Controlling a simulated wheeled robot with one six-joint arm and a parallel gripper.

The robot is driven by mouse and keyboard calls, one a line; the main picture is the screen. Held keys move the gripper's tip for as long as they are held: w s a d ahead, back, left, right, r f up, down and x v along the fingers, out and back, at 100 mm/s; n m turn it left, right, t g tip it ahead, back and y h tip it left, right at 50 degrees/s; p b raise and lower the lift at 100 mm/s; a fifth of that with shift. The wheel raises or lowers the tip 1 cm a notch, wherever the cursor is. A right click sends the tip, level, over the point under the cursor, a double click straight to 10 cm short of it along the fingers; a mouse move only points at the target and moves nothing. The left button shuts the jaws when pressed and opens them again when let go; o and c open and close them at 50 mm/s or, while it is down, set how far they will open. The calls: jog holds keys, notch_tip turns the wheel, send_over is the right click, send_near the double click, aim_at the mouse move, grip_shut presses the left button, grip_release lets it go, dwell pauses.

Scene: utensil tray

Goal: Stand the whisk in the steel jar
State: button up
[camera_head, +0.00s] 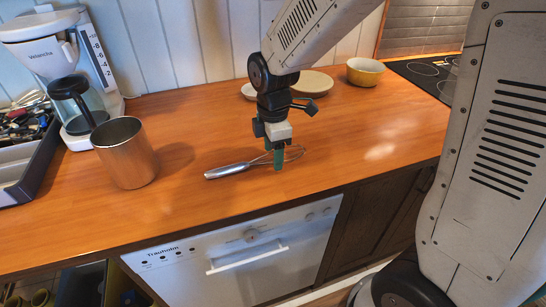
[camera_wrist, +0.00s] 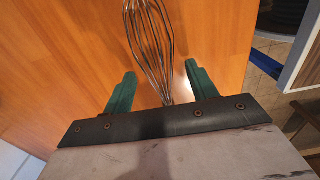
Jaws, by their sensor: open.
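The whisk (camera_head: 228,170) lies flat on the wooden counter, its grey handle to the left and its wire loops to the right. My gripper (camera_head: 273,156) points down over the wire end, with its green fingers apart. In the wrist view the whisk's wires (camera_wrist: 150,40) run between the open fingers (camera_wrist: 160,72), and the handle is out of view. I cannot tell whether a finger touches the wires. The steel jar (camera_head: 126,155) stands upright on the counter left of the whisk. Its mouth faces up, and its inside is mostly hidden.
A white coffee maker (camera_head: 55,45) stands behind the jar. A dark utensil tray (camera_head: 35,165) is at the far left. A plate (camera_head: 312,82) and a yellow bowl (camera_head: 366,72) sit at the back. The counter (camera_head: 190,135) between jar and whisk is clear.

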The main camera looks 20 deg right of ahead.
jog(key=shift+f, duration=0.4)
jog(key=c, duration=1.1)
jog(key=shift+r, duration=0.2)
jog(key=shift+c, duration=0.2)
